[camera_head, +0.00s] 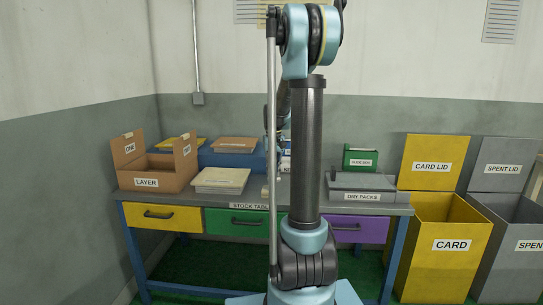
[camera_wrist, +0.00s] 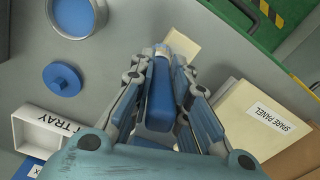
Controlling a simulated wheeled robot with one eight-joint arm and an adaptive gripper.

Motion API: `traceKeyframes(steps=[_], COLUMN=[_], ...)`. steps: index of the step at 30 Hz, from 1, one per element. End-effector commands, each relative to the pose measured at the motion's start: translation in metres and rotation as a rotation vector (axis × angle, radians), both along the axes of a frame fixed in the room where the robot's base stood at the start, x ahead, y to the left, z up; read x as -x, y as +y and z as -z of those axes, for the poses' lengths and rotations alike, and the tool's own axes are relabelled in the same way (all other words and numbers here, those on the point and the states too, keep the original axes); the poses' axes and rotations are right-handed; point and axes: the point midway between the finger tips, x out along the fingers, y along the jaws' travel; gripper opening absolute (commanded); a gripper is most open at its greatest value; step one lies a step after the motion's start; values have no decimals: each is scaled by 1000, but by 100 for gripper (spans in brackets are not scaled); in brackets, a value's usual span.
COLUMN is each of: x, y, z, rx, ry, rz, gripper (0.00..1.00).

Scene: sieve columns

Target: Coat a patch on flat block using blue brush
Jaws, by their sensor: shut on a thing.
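My gripper (camera_wrist: 161,68) is shut on the blue brush (camera_wrist: 158,100) in the wrist view, with a finger on each side of the blue handle. The brush's pale metal collar (camera_wrist: 163,49) points away past the fingertips. A small tan flat block (camera_wrist: 183,44) lies on the grey table just beyond the brush end. The bristles are hard to make out, and I cannot tell whether they touch the block. An open round pot of blue paint (camera_wrist: 75,17) stands at the upper left. In the head view my own arm hides the gripper and brush.
A blue lid (camera_wrist: 62,79) and a white tray (camera_wrist: 48,132) lie left of the gripper. Panels labelled SPARE PANEL (camera_wrist: 255,116) lie close on the right. The stock table (camera_head: 245,205) also holds a cardboard box (camera_head: 150,178) and a grey DRY PACKS box (camera_head: 360,188).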

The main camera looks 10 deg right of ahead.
Motion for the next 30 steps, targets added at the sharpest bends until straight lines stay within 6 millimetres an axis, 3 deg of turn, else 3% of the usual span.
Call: traceKeyframes(steps=[3, 21, 30], x=[0, 0, 0], y=[5, 12, 12], z=[-19, -72, -78], rx=[0, 0, 0], ry=[0, 0, 0], rz=[-6, -15, -15], gripper=[0, 0, 0])
